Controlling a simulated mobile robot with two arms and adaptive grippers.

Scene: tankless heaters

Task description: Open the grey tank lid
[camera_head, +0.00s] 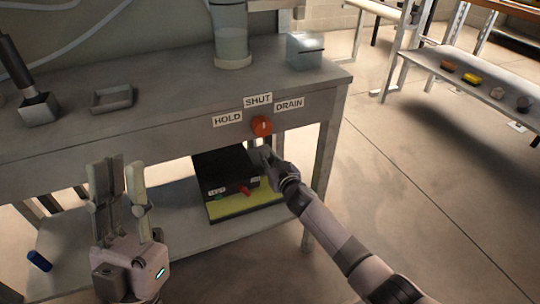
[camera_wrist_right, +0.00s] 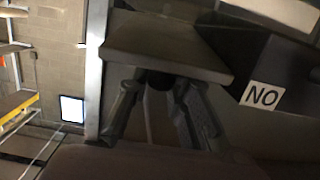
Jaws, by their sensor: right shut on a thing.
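A small grey box (camera_head: 305,50) with a dark slit near its top stands at the right end of the bench; I cannot tell if it is the grey tank. My right gripper (camera_head: 266,158) is below the bench's front edge, beside a black box. A flat grey plate (camera_wrist_right: 165,45) is at its fingertips in the right wrist view, where the gripper (camera_wrist_right: 157,88) is shut on it or a dark part under it. The grip is partly hidden. My left gripper (camera_head: 120,172) is open and empty, pointing up before the bench.
A red knob (camera_head: 261,126) sits below the HOLD, SHUT and DRAIN labels. The black box (camera_head: 225,170) rests on the lower shelf, its NO label (camera_wrist_right: 262,96) clear in the wrist view. The floor at right is open.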

